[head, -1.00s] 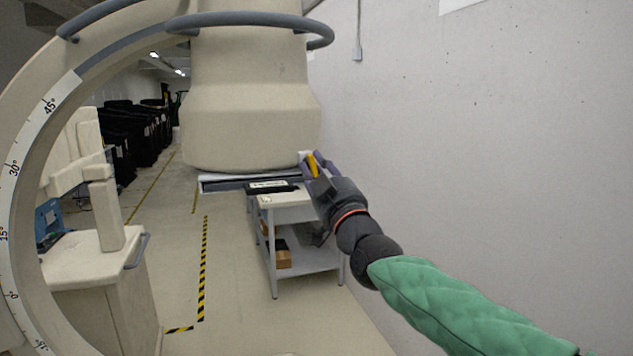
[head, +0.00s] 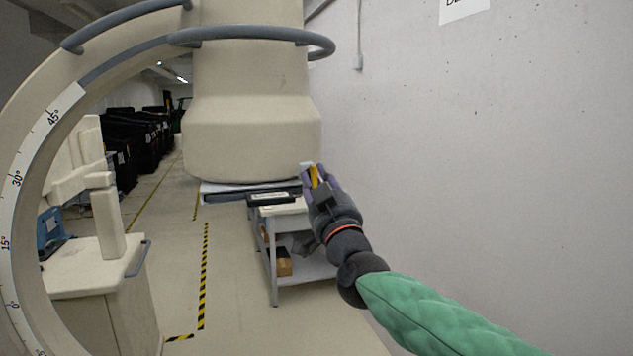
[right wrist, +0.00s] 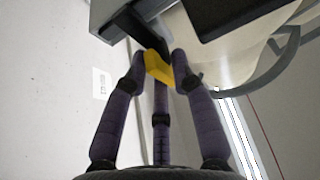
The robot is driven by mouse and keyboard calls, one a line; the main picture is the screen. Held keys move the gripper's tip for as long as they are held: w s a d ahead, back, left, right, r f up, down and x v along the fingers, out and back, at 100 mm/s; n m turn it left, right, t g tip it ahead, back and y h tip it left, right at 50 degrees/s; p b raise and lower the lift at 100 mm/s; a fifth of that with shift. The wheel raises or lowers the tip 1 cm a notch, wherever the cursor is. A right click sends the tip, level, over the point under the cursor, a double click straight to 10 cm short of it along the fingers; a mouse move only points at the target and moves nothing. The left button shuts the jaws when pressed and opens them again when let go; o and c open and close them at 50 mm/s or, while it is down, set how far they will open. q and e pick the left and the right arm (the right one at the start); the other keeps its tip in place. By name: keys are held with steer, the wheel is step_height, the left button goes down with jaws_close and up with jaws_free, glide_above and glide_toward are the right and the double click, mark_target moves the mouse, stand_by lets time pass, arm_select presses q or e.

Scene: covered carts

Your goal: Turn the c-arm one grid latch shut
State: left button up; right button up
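The c-arm detector housing (head: 252,140) is a large cream block, with a thin dark grid (head: 225,197) under its bottom edge. The yellow latch (head: 314,178) shows at the grid's right end. It also shows in the right wrist view (right wrist: 158,68), beside a dark bracket. My right gripper (head: 317,180) reaches up to it from the lower right. In the right wrist view its fingertips (right wrist: 159,62) are closed in around the latch, one on each side and one behind. The contact areas are partly hidden. My left gripper is not in view.
A grey cart (head: 273,262) with boxes on its shelf stands below the detector. The c-arm's curved scale (head: 18,175) fills the left side. A bare wall (head: 490,180) runs along the right. Black-covered carts (head: 135,135) line the far left. Open floor lies in the middle.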

steer(key=shift+o, duration=1.3)
steer(key=shift+d+r, duration=0.1)
steer(key=shift+r, duration=0.05)
steer(key=v, duration=1.2)
